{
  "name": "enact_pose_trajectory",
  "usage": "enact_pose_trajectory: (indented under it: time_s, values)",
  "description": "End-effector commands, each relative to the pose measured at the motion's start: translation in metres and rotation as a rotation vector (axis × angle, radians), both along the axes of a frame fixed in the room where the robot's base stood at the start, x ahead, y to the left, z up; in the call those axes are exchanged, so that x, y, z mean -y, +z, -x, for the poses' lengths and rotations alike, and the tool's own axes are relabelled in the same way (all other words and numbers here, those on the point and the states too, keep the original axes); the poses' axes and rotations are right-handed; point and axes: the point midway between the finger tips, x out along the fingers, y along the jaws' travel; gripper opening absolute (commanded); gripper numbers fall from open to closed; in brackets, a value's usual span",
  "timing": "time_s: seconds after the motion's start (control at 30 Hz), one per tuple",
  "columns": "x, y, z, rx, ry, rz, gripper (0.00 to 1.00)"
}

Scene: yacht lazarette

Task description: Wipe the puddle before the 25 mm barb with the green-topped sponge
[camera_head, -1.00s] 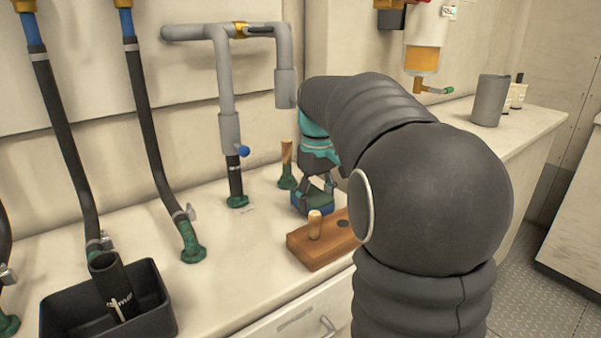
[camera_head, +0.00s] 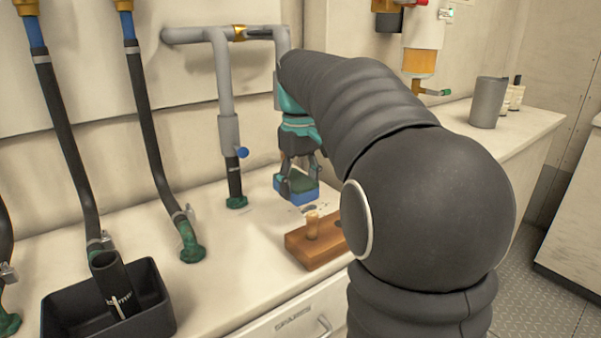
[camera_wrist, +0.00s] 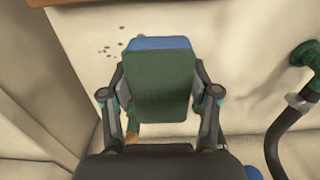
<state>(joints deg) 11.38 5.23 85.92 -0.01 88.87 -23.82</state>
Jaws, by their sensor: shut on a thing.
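My gripper (camera_head: 298,176) is shut on a sponge (camera_head: 296,190) with a dark green top and a blue lower part. In the wrist view the green top (camera_wrist: 160,88) lies between the two fingers, with the blue edge (camera_wrist: 160,43) beyond it. Small dark wet spots (camera_head: 311,208) show on the counter beside the sponge, and in the wrist view the spots (camera_wrist: 107,47) lie to its upper left. The sponge looks just above the counter, but its exact height is unclear. A green barb with a wooden plug is mostly hidden behind my gripper. Barb sizes are not readable.
A wooden block (camera_head: 309,251) with a peg stands close in front of the sponge. Other green barbs (camera_head: 236,202) and (camera_head: 191,250) join hoses on the left. A black bin (camera_head: 152,319) stands front left. A grey cup (camera_head: 489,103) is back right. Grey pipes rise behind.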

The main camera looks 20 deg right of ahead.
Motion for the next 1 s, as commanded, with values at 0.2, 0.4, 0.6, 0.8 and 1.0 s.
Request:
enact_pose_trajectory:
  time_s: [0.2,0.4,0.6,0.8,1.0]
  values:
    - [-0.001,0.019,-0.001,0.002,0.002,0.001,0.33]
    - [-0.001,0.025,0.0,0.0,0.003,0.0,0.33]
    - [-0.001,0.025,0.0,0.0,0.003,0.0,0.33]
    - [-0.001,0.025,0.0,0.0,0.003,0.0,0.33]
    - [-0.001,0.025,0.0,0.0,0.004,0.0,0.33]
